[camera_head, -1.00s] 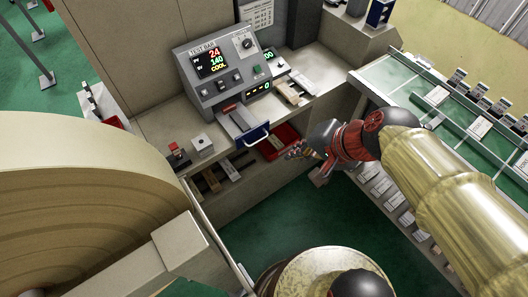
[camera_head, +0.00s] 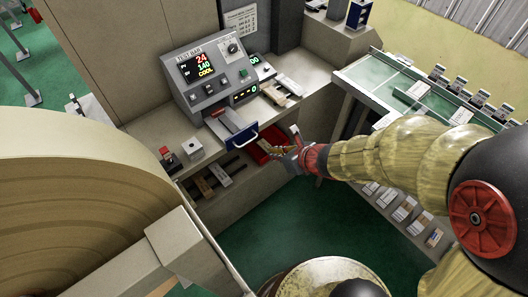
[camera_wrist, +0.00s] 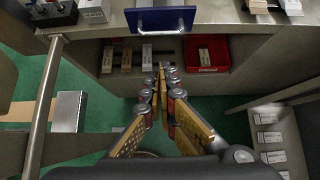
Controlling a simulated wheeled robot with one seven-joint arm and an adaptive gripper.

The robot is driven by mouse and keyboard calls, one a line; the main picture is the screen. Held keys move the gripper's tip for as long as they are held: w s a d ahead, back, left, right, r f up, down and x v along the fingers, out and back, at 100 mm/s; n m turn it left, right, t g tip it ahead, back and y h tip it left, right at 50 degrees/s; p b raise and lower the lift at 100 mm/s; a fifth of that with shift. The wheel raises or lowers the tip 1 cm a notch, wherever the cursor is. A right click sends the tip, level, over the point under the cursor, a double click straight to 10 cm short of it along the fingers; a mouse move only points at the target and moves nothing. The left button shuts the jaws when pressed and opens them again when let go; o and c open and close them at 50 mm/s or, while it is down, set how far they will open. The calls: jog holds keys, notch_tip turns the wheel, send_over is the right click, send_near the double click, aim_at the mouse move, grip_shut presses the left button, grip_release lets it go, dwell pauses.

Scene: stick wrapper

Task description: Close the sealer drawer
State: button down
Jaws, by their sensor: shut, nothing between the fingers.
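The sealer (camera_head: 213,72) is a grey box with a lit display on the bench. Its drawer (camera_head: 231,122) sticks out at the front, open, with a blue front and handle (camera_head: 243,136). In the wrist view the blue drawer front (camera_wrist: 160,21) is at the top centre, ahead of my gripper. My gripper (camera_head: 272,149) is shut and empty, to the right of and slightly below the drawer front in the head view. In the wrist view its fingertips (camera_wrist: 162,69) are together, below the drawer front and apart from it in the picture.
A red bin (camera_wrist: 207,68) and several small blocks lie on the shelf under the bench. A red button box (camera_head: 168,158) and a grey box (camera_head: 192,149) stand left of the drawer. A green-topped conveyor (camera_head: 385,87) is at the right, a large roll (camera_head: 70,200) at the left.

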jog(key=w+a+r+b+x, duration=0.1)
jog(key=b+x, duration=0.3)
jog(key=x, duration=0.8)
jog(key=shift+w, duration=0.35)
jog(key=shift+a+r, duration=0.1)
jog(key=shift+r, duration=0.05)
jog(key=p, duration=0.2)
send_near(224, 119)
jog(key=x, duration=0.6)
jog(key=shift+w+a+f, duration=0.15)
jog(key=shift+a+f, duration=0.1)
